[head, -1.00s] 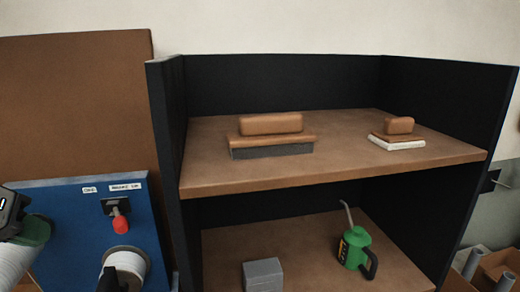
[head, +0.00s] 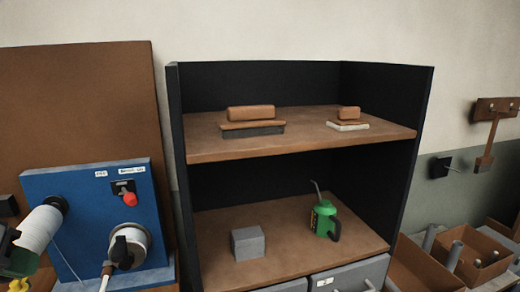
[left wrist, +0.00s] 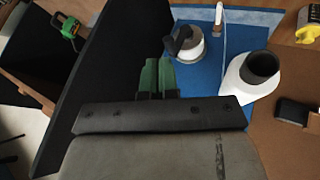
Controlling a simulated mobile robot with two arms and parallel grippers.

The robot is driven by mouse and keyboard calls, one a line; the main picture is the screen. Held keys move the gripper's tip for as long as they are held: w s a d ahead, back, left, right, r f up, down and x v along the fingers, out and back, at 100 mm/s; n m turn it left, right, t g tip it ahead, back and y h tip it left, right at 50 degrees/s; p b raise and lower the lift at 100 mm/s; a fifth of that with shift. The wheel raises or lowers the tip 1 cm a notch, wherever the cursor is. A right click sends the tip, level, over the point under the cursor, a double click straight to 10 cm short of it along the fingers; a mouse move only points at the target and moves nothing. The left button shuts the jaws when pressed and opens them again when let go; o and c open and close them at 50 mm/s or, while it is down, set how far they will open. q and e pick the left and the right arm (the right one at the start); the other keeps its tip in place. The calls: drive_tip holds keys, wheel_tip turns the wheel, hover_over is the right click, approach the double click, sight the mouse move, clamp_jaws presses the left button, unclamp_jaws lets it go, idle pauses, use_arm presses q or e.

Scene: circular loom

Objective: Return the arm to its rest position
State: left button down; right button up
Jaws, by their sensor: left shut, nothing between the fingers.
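My left gripper (head: 24,262) shows at the lower left edge of the head view, partly cut off. Its green fingers (left wrist: 156,78) also show in the left wrist view. They are together with nothing between them. The gripper is near the white spool (head: 38,228) with a black top, which stands in front of the blue panel (head: 80,190). The spool's black top (left wrist: 262,68) is apart from the fingers in the left wrist view. My right gripper is out of view.
The blue panel has a red-tipped switch (head: 129,198) and a black knob (head: 121,248) on a round white base. The black-walled shelf (head: 420,130) holds brushes, a grey block (head: 248,243) and a green can (head: 325,220). Cardboard boxes (head: 425,265) stand at right.

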use_arm(q)
drive_tip(key=s+d+f+m, duration=0.2)
drive_tip(key=d+f, duration=0.4)
drive_tip(key=f, duration=0.3)
drive_tip(key=s+d+f+m+g, duration=0.1)
drive_tip(key=s+d+f+m, duration=0.3)
drive_tip(key=f, duration=0.6)
drive_tip(key=s+d+f+m, duration=0.1)
drive_tip(key=d+f, duration=0.6)
drive_tip(key=f, duration=0.2)
drive_tip(key=s+f+n+g+y, duration=0.2)
drive_tip(key=s+f+n+y, duration=0.15)
drive_tip(key=s, duration=0.45)
wheel_tip(320, 180, down, 30)
drive_tip(key=s+g+b, duration=0.1)
drive_tip(key=s, duration=0.1)
drive_tip(key=s+a+f+g+b, duration=0.1)
drive_tip(key=s+a+f, duration=0.2)
drive_tip(key=s+f, duration=1.1)
drive_tip(key=shift+s+f, duration=0.4)
drive_tip(key=shift+s, duration=0.3)
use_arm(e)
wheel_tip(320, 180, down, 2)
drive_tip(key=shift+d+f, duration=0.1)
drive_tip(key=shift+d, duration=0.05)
use_arm(q)
drive_tip(key=shift+m+y, duration=0.25)
